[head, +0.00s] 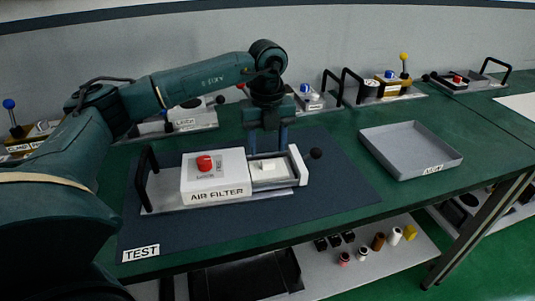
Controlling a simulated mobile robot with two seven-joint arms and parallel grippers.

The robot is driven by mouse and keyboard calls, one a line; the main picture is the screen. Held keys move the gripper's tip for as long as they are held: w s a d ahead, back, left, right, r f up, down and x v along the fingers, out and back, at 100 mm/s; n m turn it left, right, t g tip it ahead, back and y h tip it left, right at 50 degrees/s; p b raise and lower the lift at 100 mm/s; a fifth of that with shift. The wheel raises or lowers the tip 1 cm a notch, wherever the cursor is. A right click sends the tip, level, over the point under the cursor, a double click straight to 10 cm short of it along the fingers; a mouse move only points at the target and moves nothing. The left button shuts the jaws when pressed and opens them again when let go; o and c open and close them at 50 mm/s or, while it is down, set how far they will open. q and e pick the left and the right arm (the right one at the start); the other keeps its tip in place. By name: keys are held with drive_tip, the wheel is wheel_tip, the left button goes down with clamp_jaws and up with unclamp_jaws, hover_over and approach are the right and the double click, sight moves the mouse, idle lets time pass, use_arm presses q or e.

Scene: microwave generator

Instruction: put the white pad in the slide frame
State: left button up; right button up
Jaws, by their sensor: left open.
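The air filter unit (213,178) is a white box with a red button and an "AIR FILTER" label, on the dark mat. Its slide frame (299,167) is pulled out to the right side, with a dark round knob at its outer end. The white pad (268,165) appears to lie inside the slide frame; whether it is fully flat I cannot tell. My left gripper (268,150) is directly above the frame and pad, pointing down. Its two fingers are spread apart, with nothing held between them. My right gripper does not show.
A grey tray (410,150) lies to the right, empty. A black handle (148,172) stands at the unit's left end. Several other devices line the back of the green table. A "TEST" label (141,253) marks the mat's front left. The front of the mat is clear.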

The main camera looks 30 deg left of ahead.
use_arm(q)
wheel_tip(320, 180, up, 8)
drive_tip(key=shift+r, duration=0.25)
drive_tip(key=shift+s+f, duration=0.1)
idle(0.4)
